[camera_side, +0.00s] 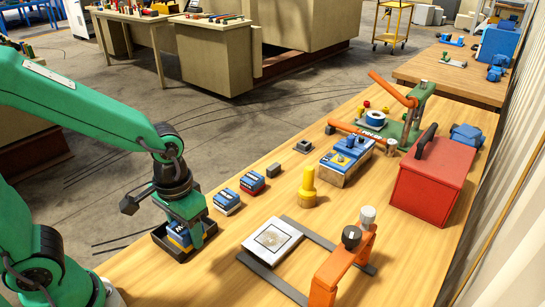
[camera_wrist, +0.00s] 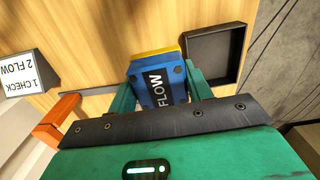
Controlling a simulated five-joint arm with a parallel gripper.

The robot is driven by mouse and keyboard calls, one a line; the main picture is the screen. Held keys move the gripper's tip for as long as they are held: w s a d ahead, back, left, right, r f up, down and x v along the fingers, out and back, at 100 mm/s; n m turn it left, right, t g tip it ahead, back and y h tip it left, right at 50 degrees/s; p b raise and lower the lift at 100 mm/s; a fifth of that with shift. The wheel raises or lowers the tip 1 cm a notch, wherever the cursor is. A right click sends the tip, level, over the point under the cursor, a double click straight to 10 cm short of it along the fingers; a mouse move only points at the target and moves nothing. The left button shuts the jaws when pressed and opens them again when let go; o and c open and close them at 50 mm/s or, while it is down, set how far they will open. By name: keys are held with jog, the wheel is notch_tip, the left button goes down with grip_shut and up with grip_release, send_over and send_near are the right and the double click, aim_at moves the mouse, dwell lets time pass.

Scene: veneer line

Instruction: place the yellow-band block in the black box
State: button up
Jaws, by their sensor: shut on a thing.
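The yellow-band block (camera_wrist: 158,82) is blue with a dark FLOW label and a yellow band along its far edge. My gripper (camera_wrist: 158,100) is shut on it, with a green finger on each side. In the side view, my gripper (camera_side: 190,228) points down and the block (camera_side: 177,236) shows partly behind its fingers, overlapping the black box (camera_side: 163,243). In the wrist view the black box (camera_wrist: 216,55) appears just right of the block, and the part of its floor in view is empty. I cannot tell the block's height over the box.
Two blue blocks, one (camera_side: 227,201) nearer and one with red (camera_side: 253,183), stand right of the box, beside a small dark block (camera_side: 273,170). A yellow post (camera_side: 308,188), a framed plate (camera_side: 271,240), an orange bracket (camera_side: 340,265) and a red toolbox (camera_side: 430,185) stand farther right.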

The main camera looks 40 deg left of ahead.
jog(key=shift+a, duration=0.1)
jog(key=w+a+f, duration=0.1)
jog(key=a+f, duration=0.1)
jog(key=a, duration=0.1)
jog(key=w+a+f, duration=0.2)
jog(key=a, duration=0.2)
jog(key=w+a+f, duration=0.2)
jog(key=a+f, duration=0.1)
jog(key=shift+a, duration=0.2)
jog(key=shift+f, duration=2)
jog(key=shift+f, duration=0.15)
jog(key=o, duration=1.3)
jog(key=shift+r, duration=6.15)
